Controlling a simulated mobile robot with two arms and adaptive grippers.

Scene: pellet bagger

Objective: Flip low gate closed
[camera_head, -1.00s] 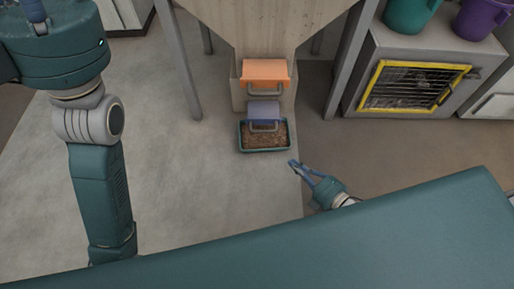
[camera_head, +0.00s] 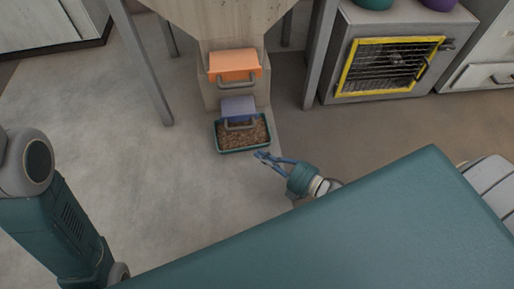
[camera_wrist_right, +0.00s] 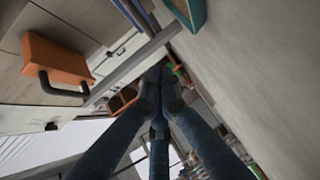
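The low gate (camera_head: 238,105) is a purple flap with a grey bar handle, low on the hopper front. It juts out over the back of a green-rimmed tray (camera_head: 218,139) of brown pellets. The low gate also shows at the top edge of the right wrist view (camera_wrist_right: 131,14), partly cut off, beside the tray's rim (camera_wrist_right: 196,14). My right gripper (camera_head: 261,156) is at the tray's front right corner, apart from the gate. Its blue fingers come together at the tips (camera_wrist_right: 162,80), with nothing visible between them. My left gripper is out of view; only my left arm shows.
An orange upper gate (camera_head: 233,63) with its own handle sits above the low gate. Grey hopper legs (camera_head: 145,70) stand either side. A yellow-framed cabinet (camera_head: 347,65) is at the right. The floor left of the tray is clear.

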